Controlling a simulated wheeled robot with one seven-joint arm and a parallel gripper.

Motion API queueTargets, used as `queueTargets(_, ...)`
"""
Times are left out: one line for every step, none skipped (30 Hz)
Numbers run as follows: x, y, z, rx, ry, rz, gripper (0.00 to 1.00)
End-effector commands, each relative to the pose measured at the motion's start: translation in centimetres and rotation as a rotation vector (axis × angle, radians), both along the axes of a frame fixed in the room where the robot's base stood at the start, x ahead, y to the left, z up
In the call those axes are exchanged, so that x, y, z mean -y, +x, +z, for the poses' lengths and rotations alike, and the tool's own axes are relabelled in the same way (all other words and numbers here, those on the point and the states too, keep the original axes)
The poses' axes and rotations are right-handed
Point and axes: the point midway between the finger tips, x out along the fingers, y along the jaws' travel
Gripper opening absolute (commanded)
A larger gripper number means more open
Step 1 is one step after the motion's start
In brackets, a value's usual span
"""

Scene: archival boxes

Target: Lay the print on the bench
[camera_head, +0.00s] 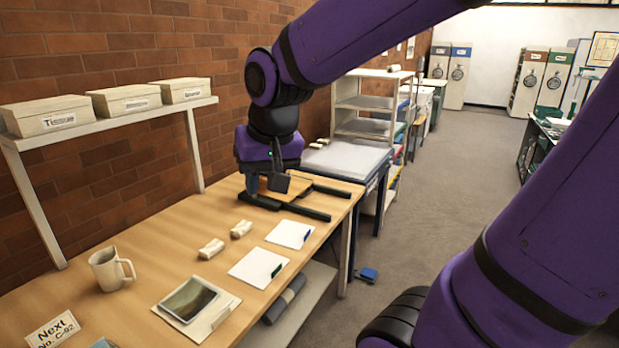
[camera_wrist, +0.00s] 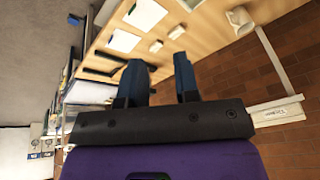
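A print (camera_head: 188,299) with a dark grey-green picture and pale border lies flat on a pale folder (camera_head: 222,317) near the front of the wooden bench (camera_head: 150,240). My gripper (camera_head: 277,184) is above the far end of the bench, over a black-barred stand with a brown board (camera_head: 300,187), well away from the print. In the wrist view my gripper (camera_wrist: 158,70) has its two dark blue fingers apart, with nothing between them. The print cannot be made out in the wrist view.
A mug (camera_head: 110,269), two small pale blocks (camera_head: 211,249) and two white folders (camera_head: 258,267) are on the bench. Bare wood lies between mug and blocks.

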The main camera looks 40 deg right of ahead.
Motion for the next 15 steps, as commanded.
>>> queueTargets(0.1,-1.4,0.8,0.024,-0.013,0.033,0.29)
queueTargets(0.2,-2.2,1.2,0.034,-0.021,0.055,0.29)
queueTargets(0.3,-3.3,1.7,0.048,-0.034,0.084,0.29)
queueTargets(0.4,-4.1,2.0,0.056,-0.042,0.106,0.29)
queueTargets(0.5,-4.8,2.2,0.066,-0.051,0.126,0.29)
queueTargets(0.6,-5.8,2.6,0.078,-0.062,0.153,0.29)
queueTargets(0.6,-6.5,2.8,0.086,-0.071,0.172,0.29)
queueTargets(0.7,-7.1,2.9,0.093,-0.078,0.19,0.29)
queueTargets(0.8,-7.8,3.0,0.102,-0.087,0.21,0.29)
queueTargets(0.8,-8.3,3.2,0.109,-0.093,0.225,0.29)
queueTargets(0.9,-8.8,3.2,0.113,-0.098,0.237,0.29)
queueTargets(0.9,-9.3,3.3,0.119,-0.104,0.252,0.29)
queueTargets(1.0,-9.6,3.4,0.123,-0.109,0.261,0.29)
queueTargets(1.0,-9.8,3.4,0.126,-0.113,0.269,0.29)
queueTargets(1.0,-10.1,3.4,0.128,-0.115,0.276,0.29)
